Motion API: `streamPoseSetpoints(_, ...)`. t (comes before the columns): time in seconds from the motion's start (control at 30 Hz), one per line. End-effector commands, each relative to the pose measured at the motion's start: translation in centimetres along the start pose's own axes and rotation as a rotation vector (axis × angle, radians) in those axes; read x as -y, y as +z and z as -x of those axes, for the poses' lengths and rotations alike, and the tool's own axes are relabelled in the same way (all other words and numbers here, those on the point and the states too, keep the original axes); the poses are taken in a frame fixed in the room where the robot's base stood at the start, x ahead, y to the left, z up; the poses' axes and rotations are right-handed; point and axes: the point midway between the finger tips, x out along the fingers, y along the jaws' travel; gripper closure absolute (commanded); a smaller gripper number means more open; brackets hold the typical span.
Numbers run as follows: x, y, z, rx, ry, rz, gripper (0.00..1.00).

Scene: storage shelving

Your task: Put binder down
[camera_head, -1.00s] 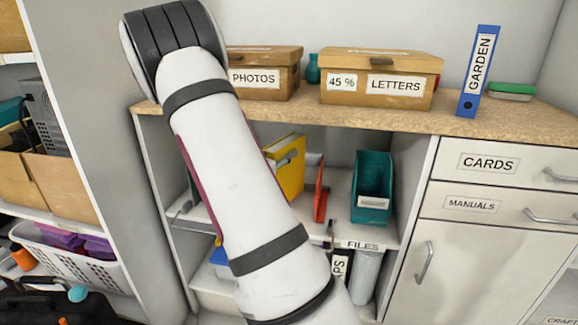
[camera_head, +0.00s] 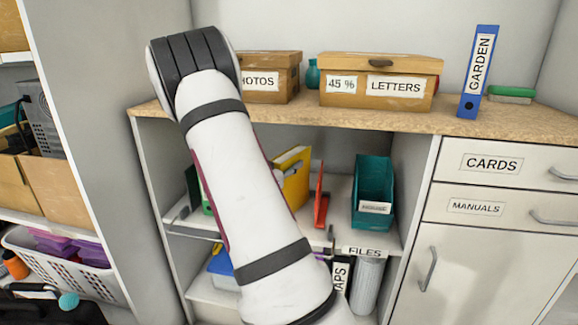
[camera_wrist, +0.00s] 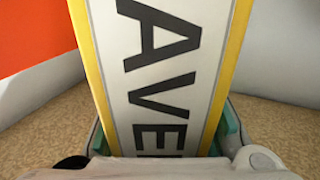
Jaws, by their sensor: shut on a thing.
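In the wrist view a yellow-edged binder (camera_wrist: 160,60) with a white label reading "AVE", cut off by the frame, fills the middle. My gripper (camera_wrist: 166,128) is shut on it, with a teal-edged finger at each side. A tan speckled surface (camera_wrist: 45,130) like the countertop shows beyond it on both sides. Whether the binder touches this surface cannot be told. In the head view my arm hides the gripper and the held binder.
On the countertop (camera_head: 400,122) stand the PHOTOS box (camera_head: 270,75), the LETTERS box (camera_head: 380,85) and a blue GARDEN binder (camera_head: 478,72). The shelf below holds a yellow binder (camera_head: 293,180), a red item (camera_head: 320,200) and a teal holder (camera_head: 372,185). Something orange-red (camera_wrist: 35,35) is left in the wrist view.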

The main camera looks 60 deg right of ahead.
Motion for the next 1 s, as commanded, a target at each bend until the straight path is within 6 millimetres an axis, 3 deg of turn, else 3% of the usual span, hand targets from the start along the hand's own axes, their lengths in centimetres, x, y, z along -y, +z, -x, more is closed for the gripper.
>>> streamPoseSetpoints(0.03, 0.0, 0.2, 0.0, -0.002, 0.0, 0.0, 1.0)
streamPoseSetpoints(0.07, 0.0, 0.2, 0.0, 0.0, 0.0, 0.0, 0.61)
streamPoseSetpoints(0.13, 0.0, 0.2, 0.0, 0.001, 0.0, 0.0, 0.45)
streamPoseSetpoints(0.53, 0.0, -0.3, 0.0, 0.0, 0.0, 0.0, 0.45)
streamPoseSetpoints(0.67, 0.2, -0.2, 1.8, 0.002, -0.004, 0.001, 0.45)
streamPoseSetpoints(1.0, 0.1, -0.3, 8.7, 0.001, -0.004, 0.003, 0.45)
